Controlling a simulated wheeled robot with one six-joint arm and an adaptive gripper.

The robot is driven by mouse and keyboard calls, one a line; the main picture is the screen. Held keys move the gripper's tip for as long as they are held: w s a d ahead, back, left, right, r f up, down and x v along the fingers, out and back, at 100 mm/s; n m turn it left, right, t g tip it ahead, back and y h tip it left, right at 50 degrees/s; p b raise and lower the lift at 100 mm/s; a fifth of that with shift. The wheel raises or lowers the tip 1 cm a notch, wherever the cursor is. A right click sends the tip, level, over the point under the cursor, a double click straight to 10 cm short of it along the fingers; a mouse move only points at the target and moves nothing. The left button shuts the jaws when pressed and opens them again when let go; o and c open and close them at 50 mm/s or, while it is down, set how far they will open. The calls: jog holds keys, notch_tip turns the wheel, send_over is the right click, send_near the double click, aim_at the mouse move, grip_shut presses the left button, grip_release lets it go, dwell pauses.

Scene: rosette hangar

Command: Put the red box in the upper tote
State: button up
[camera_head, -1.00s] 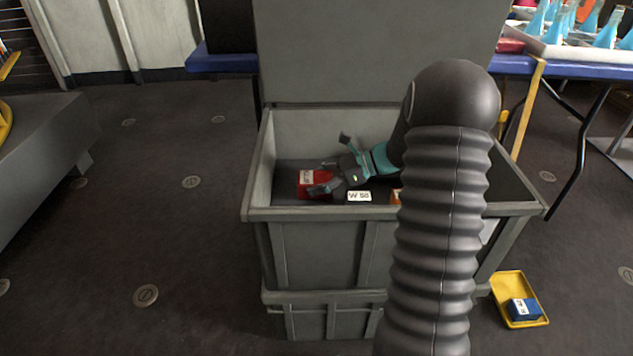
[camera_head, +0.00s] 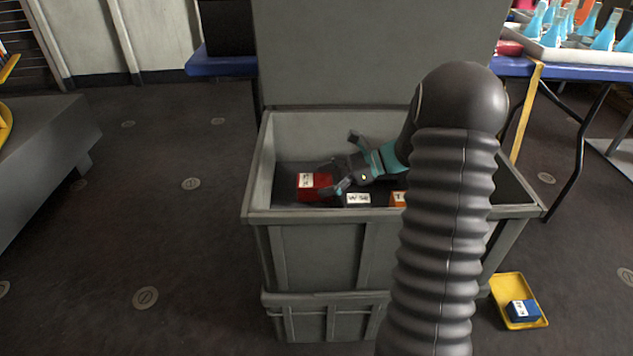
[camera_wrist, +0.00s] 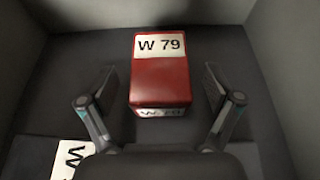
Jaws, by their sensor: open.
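The red box (camera_head: 318,187) lies inside the upper tote (camera_head: 310,215), near its left wall. In the wrist view the red box (camera_wrist: 160,82) shows its top with a white "W 79" label and lies on the dark tote floor. My gripper (camera_head: 343,163) reaches down into the tote from the right and is open. In the wrist view its fingers (camera_wrist: 158,90) stand on either side of the box's near part, with a gap on each side. Nothing is held. My arm hides the tote's right part.
A dark box with a white label (camera_head: 358,199) and an orange box (camera_head: 398,198) are also in the upper tote. The lower tote (camera_head: 325,316) is beneath. A grey upright panel (camera_head: 375,50) stands behind. A yellow tray (camera_head: 507,284) with a blue box (camera_head: 523,310) is on the floor at right.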

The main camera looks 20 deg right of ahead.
jog(key=p+v, duration=0.1)
jog(key=v, duration=0.8)
jog(key=shift+s+d+r, duration=0.15)
jog(key=shift+d, duration=0.2)
dwell(0.8)
